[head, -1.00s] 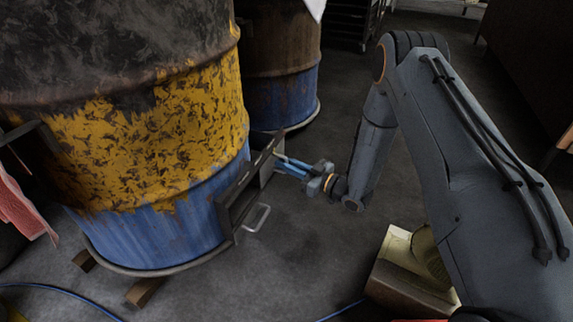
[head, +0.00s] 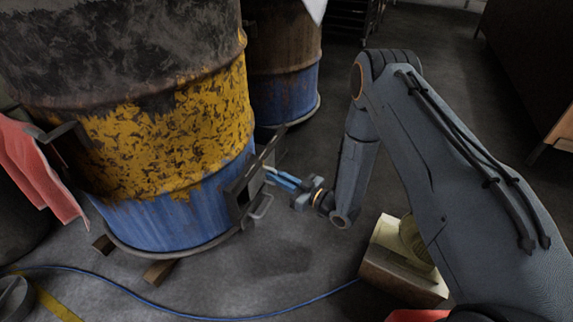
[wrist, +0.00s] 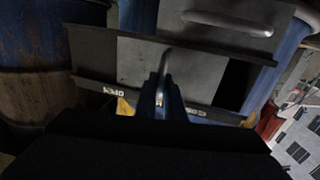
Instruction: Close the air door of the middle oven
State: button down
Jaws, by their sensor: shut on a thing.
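The middle oven (head: 175,205) is a barrel, black and rusty on top, yellow in the middle and blue below. Its air door is a grey sliding plate (wrist: 200,58) between two dark rails, low on the barrel's side. My gripper (head: 268,174) is shut on the plate's upright handle; the wrist view shows the handle (wrist: 165,60) between the fingers (wrist: 163,90). A dark gap (wrist: 236,84) shows to the plate's right. An "OPEN" label (wrist: 113,91) is on the lower rail at left; another label, partly hidden, is to the right of the fingers.
A loop handle (head: 261,207) sticks out beside the door frame's near end. A second barrel (head: 285,85) stands behind. A blue hose (head: 215,317) crosses the floor, and a pale box (head: 393,250) stands by my arm.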

aim_at(254, 185)
jog(key=s, duration=0.1)
jog(key=s+a+p, duration=0.1)
jog(key=s, duration=0.1)
jog(key=s+a+p, duration=0.1)
jog(key=s, duration=0.1)
jog(key=shift+a+r, duration=0.1)
jog(key=shift+a, duration=0.15)
jog(key=shift+s+a+p, duration=0.15)
jog(key=shift+s+p, duration=0.4)
jog(key=shift+s, duration=0.2)
jog(key=c, duration=1.8)
grip_release()
jog(key=shift+c, duration=0.2)
jog(key=shift+s+d+p, duration=0.2)
jog(key=shift+d+p, duration=0.1)
jog(key=shift+d, duration=0.25)
jog(key=p+v, duration=0.2)
jog(key=v, duration=0.4)
jog(key=shift+s+d, duration=0.25)
jog(key=shift+d, duration=0.05)
